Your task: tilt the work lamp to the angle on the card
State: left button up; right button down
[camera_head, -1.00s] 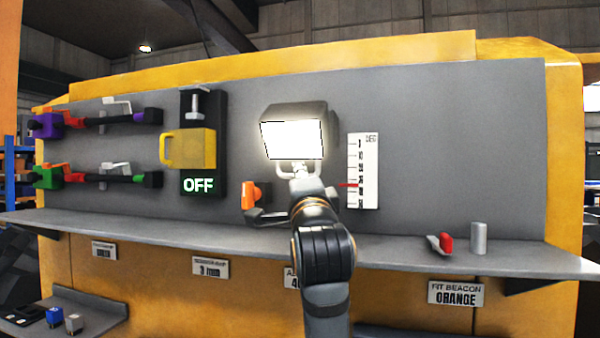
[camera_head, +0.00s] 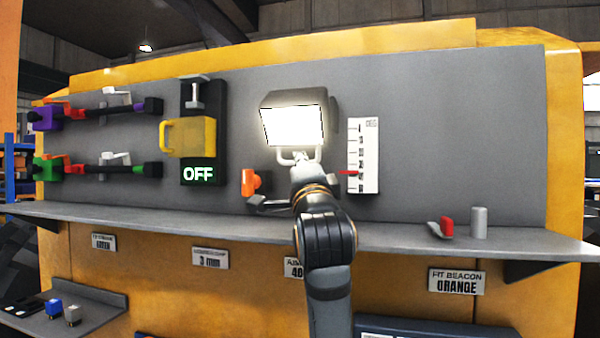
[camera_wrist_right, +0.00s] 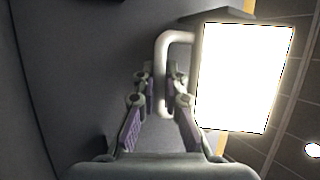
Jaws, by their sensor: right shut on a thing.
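The work lamp (camera_head: 293,125) is mounted on the grey panel, with its bright white face turned toward me and a pale handle under it. In the right wrist view the lit face (camera_wrist_right: 245,78) is at the right and the handle (camera_wrist_right: 176,38) loops to its left. My right gripper (camera_head: 301,164) is shut on the handle; in the wrist view its fingers (camera_wrist_right: 162,88) lie on both sides of the bar. A degree scale (camera_head: 366,140) stands right of the lamp, its red pointer (camera_head: 348,172) in the lower part. My forearm partly hides a card (camera_head: 293,268) reading "40".
An orange knob (camera_head: 249,182) is close left of my right gripper. A yellow-covered switch box (camera_head: 190,138) showing "OFF" is farther left. A grey shelf (camera_head: 400,232) runs below, with a red part (camera_head: 446,227) and grey cylinder (camera_head: 479,222) at right.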

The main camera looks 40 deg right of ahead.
jog(key=c, duration=1.7)
grip_release()
jog(key=shift+w+d, duration=0.1)
jog(key=shift+f, duration=0.1)
jog(key=v, duration=0.7)
jog(key=shift+s+a, duration=0.2)
jog(key=shift+d, duration=0.15)
